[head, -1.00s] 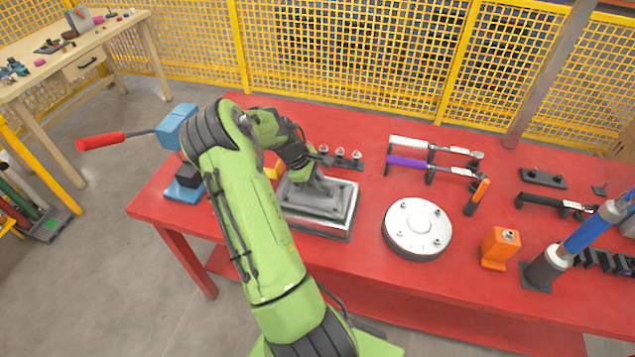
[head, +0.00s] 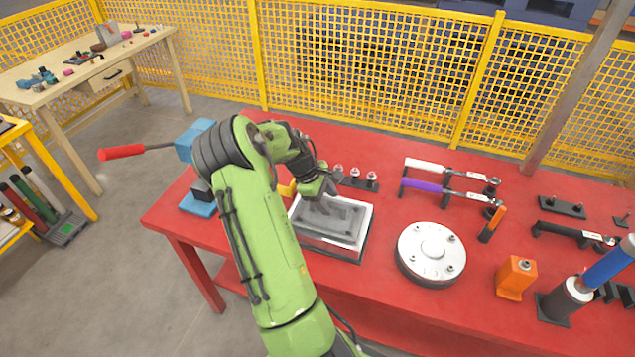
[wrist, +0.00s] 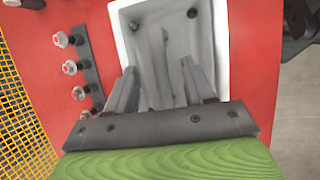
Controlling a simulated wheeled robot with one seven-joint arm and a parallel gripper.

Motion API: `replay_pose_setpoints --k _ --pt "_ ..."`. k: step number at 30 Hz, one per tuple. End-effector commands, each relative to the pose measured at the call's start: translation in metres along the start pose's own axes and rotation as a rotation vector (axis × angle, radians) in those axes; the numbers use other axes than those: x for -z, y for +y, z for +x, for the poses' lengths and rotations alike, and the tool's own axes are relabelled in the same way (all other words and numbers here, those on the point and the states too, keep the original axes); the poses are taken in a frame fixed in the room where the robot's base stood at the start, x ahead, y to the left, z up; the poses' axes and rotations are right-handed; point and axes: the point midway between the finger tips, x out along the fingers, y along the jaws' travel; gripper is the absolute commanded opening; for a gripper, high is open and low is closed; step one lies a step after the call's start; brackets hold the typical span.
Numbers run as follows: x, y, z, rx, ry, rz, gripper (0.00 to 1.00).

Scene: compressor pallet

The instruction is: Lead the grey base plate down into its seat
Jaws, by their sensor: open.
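The grey base plate (head: 322,226) lies on the red table below my gripper, inside a bright silver rim (head: 340,248). In the wrist view the plate (wrist: 178,20) shows as a grey recessed surface with a small upright post, framed by the pale rim (wrist: 222,45). I cannot tell whether it is fully down in its seat. My gripper (head: 334,208) is open just over the plate. In the wrist view its two fingers (wrist: 160,75) are apart, on either side of the plate's middle, with nothing clearly held. Contact between fingers and plate cannot be told.
A dark strip with several bolts (head: 358,182) stands just behind the plate. A round silver flange (head: 432,250) is to the right, then an orange block (head: 515,277). Yellow mesh fence (head: 380,75) runs behind the table.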

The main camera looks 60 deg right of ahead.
Motion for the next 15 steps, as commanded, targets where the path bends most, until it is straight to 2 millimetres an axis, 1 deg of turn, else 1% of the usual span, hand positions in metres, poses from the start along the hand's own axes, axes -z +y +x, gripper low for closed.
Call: replay_pose_setpoints --k 1,6,9,12,15 --pt "0.000 0.002 -0.018 -0.006 0.005 -0.001 0.53" --pt "0.000 0.002 -0.069 -0.006 0.005 -0.001 0.53" --pt "0.000 0.002 -0.095 -0.005 0.004 -0.002 0.53" --pt "0.000 0.001 -0.114 -0.004 0.003 -0.001 0.53" --pt "-0.001 0.001 -0.125 -0.002 0.001 0.000 0.53"
